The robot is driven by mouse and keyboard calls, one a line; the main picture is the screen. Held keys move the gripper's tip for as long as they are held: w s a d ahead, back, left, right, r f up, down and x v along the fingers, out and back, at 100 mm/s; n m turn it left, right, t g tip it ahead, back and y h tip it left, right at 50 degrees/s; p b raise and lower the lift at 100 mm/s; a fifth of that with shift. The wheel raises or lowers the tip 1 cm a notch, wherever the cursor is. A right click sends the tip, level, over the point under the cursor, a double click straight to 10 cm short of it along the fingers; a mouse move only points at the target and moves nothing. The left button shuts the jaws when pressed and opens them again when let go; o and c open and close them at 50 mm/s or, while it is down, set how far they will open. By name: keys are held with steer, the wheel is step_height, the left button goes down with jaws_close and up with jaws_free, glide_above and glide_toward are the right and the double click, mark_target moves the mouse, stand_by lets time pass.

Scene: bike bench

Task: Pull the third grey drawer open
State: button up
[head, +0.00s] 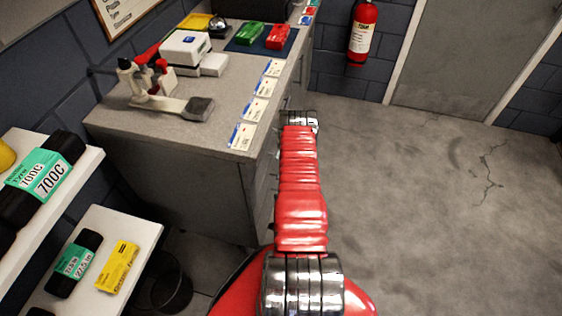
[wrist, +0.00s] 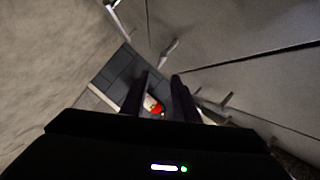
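The grey drawer fronts (wrist: 225,30) fill the right side of the wrist view, with a dark seam between two panels. Light bar handles stand out from them: one handle (wrist: 169,50) lies just beyond my fingertips, another handle (wrist: 228,99) to the right. I cannot tell which front is the third drawer; no drawer visibly stands open. My gripper (wrist: 161,82) has two dark fingers spread apart with nothing between them, beside the fronts and apart from the handles. In the head view my arm hides the gripper and most of the drawer side of the bench (head: 200,135).
The bench top holds a clamp tool (head: 160,85), a white box (head: 185,47), label cards (head: 257,108) and a blue mat (head: 240,48). A fire extinguisher (head: 362,32) hangs on the back wall. A shelf (head: 135,235) and bin (head: 172,285) stand left. The floor (head: 430,210) at right is clear.

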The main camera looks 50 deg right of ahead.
steer(key=shift+w, duration=0.1)
steer(key=x, duration=1.3)
steer(key=shift+w+d+f, duration=0.1)
steer(key=shift+w+d, duration=0.1)
steer(key=shift+d, duration=0.05)
steer(key=shift+c, duration=0.5)
jaws_close()
